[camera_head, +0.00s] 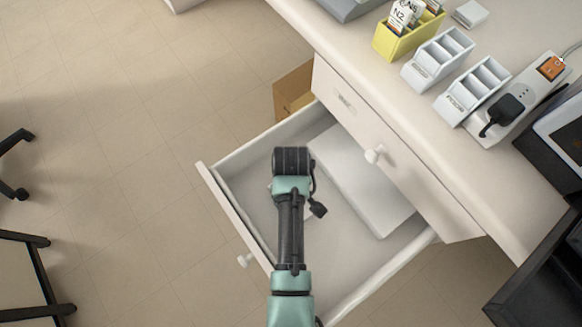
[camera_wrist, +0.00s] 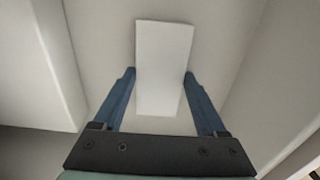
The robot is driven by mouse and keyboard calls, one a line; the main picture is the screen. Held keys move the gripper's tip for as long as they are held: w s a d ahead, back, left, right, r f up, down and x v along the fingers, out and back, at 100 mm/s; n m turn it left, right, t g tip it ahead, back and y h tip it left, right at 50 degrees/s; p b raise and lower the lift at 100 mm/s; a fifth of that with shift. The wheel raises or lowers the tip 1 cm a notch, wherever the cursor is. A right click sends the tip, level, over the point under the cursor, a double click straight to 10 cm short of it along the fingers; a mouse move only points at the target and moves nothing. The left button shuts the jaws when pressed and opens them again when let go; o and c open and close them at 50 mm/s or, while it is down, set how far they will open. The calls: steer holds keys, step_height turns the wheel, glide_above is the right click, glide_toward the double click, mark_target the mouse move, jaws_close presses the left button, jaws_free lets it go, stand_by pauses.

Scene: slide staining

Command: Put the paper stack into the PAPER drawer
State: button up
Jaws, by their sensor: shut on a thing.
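In the wrist view the paper stack (camera_wrist: 164,50), a plain white block, sits between the two blue fingers of my gripper (camera_wrist: 160,80), which is shut on it. Pale drawer surfaces lie behind and around it. In the head view my wrist hangs over the open drawer (camera_head: 208,180) and hides my fingers and the held stack's grip. A flat white slab (camera_head: 362,180) shows inside this drawer to the right of my wrist. No PAPER label is readable.
A closed drawer front with a round knob (camera_head: 374,155) stands above the open drawer's right side. On the desk are a yellow box (camera_head: 396,47), white racks (camera_head: 437,60) and a power strip (camera_head: 515,110). A brown box (camera_head: 292,88) stands beyond the drawer.

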steer(key=o, duration=1.4)
steer(key=shift+f, duration=0.1)
step_height(320, 180, up, 12)
steer(key=p, duration=0.3)
steer(key=w+r+m+t, duration=0.2)
steer(key=w+r+t, duration=0.7)
steer(key=w+r, duration=0.9)
step_height(320, 180, up, 17)
steer(key=w+m+t, duration=0.1)
steer(key=m+t, duration=0.1)
steer(key=t, duration=0.4)
step_height(320, 180, up, 17)
steer(key=s+m+t, duration=0.1)
steer(key=s+t, duration=0.2)
steer(key=t, duration=0.2)
steer(key=s+r+m+t, duration=0.1)
steer(key=s+r+t, duration=0.2)
steer(key=s+r, duration=0.3)
steer(key=s+r+m+t, duration=0.1)
steer(key=s+r+t, duration=0.3)
steer(key=r, duration=0.6)
steer(key=shift+s+r, duration=0.35)
steer(key=shift+s, duration=0.8)
